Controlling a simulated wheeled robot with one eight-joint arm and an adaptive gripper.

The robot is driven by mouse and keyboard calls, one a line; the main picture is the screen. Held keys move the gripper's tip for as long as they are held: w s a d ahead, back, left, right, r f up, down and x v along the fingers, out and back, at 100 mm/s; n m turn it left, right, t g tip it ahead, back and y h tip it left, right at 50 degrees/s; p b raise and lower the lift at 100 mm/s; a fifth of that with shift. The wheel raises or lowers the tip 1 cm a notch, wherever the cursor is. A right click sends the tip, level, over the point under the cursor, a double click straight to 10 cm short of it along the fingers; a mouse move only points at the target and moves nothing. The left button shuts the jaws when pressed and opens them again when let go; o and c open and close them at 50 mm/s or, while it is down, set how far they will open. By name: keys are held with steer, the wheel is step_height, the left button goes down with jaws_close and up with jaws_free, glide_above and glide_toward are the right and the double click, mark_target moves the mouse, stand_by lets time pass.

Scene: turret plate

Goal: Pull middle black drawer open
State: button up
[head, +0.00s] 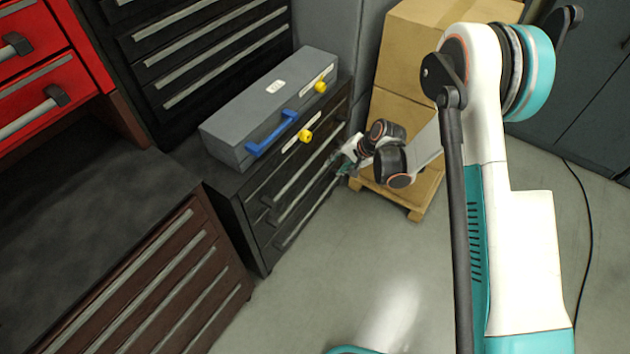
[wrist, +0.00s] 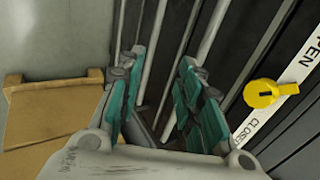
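The black drawer cabinet (head: 262,242) stands on the floor under a grey case, its front facing right. Its drawers have long pale handle rails, and the middle drawer (head: 300,192) is among them. The left ends of the drawers look stepped, so one may stand slightly out; I cannot tell how far. My gripper (head: 345,168) is at the right end of the drawer fronts. In the wrist view my gripper (wrist: 160,62) has its teal-padded fingers apart, with pale rails (wrist: 180,40) showing between and beyond them. Contact with a rail cannot be made out.
A grey case (head: 270,100) with a blue handle (head: 271,133) lies on the cabinet. Yellow knobs (head: 305,136) sit at its front. Cardboard boxes (head: 425,50) on a pallet stand behind my gripper. A brown drawer unit (head: 190,275) stands at left. The floor in front is clear.

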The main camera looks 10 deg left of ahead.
glide_toward(312, 182)
steer(key=b+x, duration=0.4)
steer(key=x, duration=0.4)
steer(key=shift+d+b, duration=0.1)
steer(key=shift+b, duration=0.3)
jaws_close()
